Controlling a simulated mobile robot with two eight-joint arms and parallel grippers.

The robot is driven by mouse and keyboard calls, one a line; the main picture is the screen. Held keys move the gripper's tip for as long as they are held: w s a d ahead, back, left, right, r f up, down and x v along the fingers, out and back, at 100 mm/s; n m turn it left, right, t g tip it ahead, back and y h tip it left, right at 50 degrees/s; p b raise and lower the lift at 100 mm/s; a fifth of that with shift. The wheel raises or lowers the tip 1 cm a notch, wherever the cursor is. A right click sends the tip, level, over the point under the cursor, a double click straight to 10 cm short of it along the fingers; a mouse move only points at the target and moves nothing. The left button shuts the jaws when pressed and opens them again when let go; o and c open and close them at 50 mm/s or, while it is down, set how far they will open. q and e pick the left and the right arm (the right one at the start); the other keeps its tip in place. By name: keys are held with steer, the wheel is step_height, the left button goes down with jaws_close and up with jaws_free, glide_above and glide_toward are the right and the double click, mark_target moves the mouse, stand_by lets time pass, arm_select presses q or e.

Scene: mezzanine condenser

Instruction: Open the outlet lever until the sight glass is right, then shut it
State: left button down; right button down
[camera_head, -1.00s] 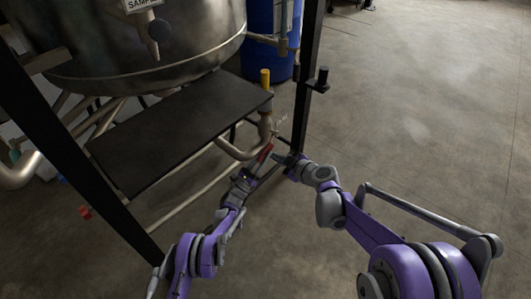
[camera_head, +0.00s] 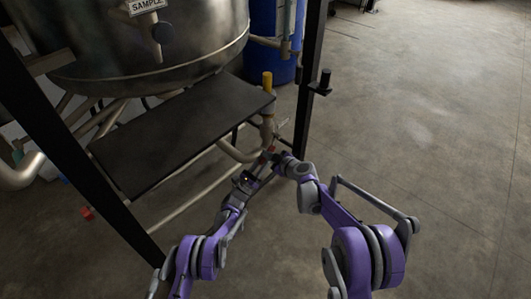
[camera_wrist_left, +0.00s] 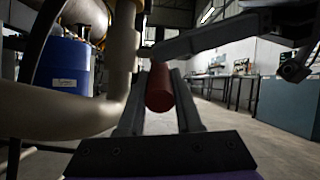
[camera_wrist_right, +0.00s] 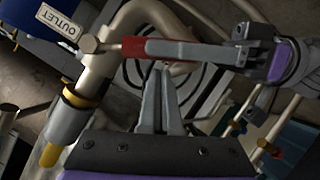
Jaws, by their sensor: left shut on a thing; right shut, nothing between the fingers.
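The red outlet lever (camera_wrist_right: 132,47) shows beside an OUTLET label (camera_wrist_right: 60,29) in the right wrist view. My left gripper (camera_wrist_right: 165,50) is shut on its red handle, which also shows between the fingers in the left wrist view (camera_wrist_left: 159,88). In the head view the left gripper (camera_head: 260,165) is low by the pipe, and the lever is mostly hidden. My right gripper (camera_wrist_right: 158,72) is shut and empty, just below the lever in its own wrist view. A grey cylinder with yellow collars (camera_wrist_right: 68,118) sits on the pipe; I cannot tell whether it is the sight glass.
A dark flat panel (camera_head: 180,130) lies below the steel tank (camera_head: 150,60). A black frame post (camera_head: 308,85) stands right beside my right gripper. Pale pipes (camera_head: 232,152) run below the panel. A blue drum (camera_head: 262,20) stands behind. Open floor lies right.

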steer(key=shift+w+d+f, duration=0.1)
steer(key=shift+d+f, duration=0.05)
steer(key=shift+f, duration=0.05)
arm_select(q)
steer(key=shift+r, duration=0.15)
arm_select(e)
steer(key=shift+w+d+f, duration=0.15)
steer(key=shift+d+f, duration=0.15)
steer(key=shift+f, duration=0.35)
arm_select(q)
steer(key=c, duration=0.6)
jaws_free()
